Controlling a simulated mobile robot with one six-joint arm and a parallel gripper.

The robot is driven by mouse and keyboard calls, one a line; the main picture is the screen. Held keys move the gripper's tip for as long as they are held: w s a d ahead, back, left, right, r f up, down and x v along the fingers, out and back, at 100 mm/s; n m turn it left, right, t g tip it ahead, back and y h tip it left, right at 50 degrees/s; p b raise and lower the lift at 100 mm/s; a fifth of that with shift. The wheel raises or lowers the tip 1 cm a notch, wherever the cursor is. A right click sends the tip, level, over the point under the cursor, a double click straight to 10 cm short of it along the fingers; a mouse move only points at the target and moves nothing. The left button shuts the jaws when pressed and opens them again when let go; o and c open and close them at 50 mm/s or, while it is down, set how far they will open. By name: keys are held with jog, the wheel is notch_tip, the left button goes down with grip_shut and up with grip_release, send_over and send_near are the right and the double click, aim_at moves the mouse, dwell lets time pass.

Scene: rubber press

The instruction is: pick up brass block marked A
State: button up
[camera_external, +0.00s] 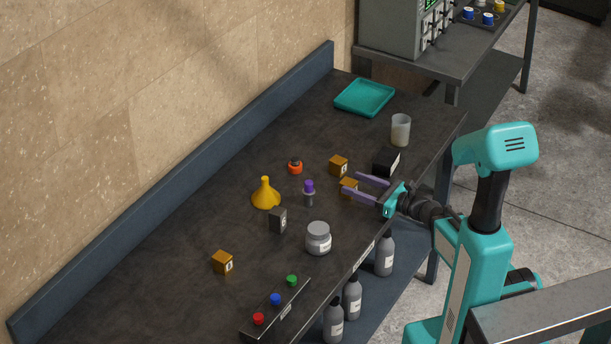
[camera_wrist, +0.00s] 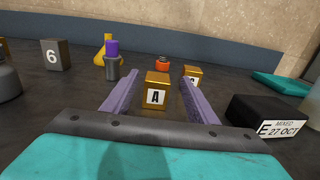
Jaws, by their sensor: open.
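The brass block marked A (camera_wrist: 156,90) stands upright on the dark bench, its white label facing my wrist camera. It also shows in the external view (camera_external: 348,187), partly hidden by a finger. My gripper (camera_wrist: 158,78) is open, with its two purple fingers to the left and right of this block. Small gaps show between the block and the fingers. In the external view my gripper (camera_external: 351,183) reaches in low from the bench's front edge. A second brass block (camera_wrist: 193,76) stands behind and to the right; its label is partly hidden by the right finger.
A black box labelled MIXED (camera_wrist: 268,115) lies close to the right of the right finger. A third brass block (camera_external: 222,262) is far left; a teal tray (camera_external: 364,96) lies behind.

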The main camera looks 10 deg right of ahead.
jog(key=shift+w+a+f+b, duration=0.15)
jog(key=shift+w+a+b, duration=0.35)
jog(key=shift+b, duration=1.1)
jog(key=shift+w+a+b, duration=0.1)
jog(key=shift+a+b, duration=0.05)
jog(key=shift+b, duration=0.15)
jog(key=shift+r, duration=0.2)
jog(key=shift+p+x, duration=0.9)
jog(key=shift+x, duration=1.7)
jog(key=shift+a, duration=0.1)
jog(key=shift+c, duration=0.3)
grip_shut()
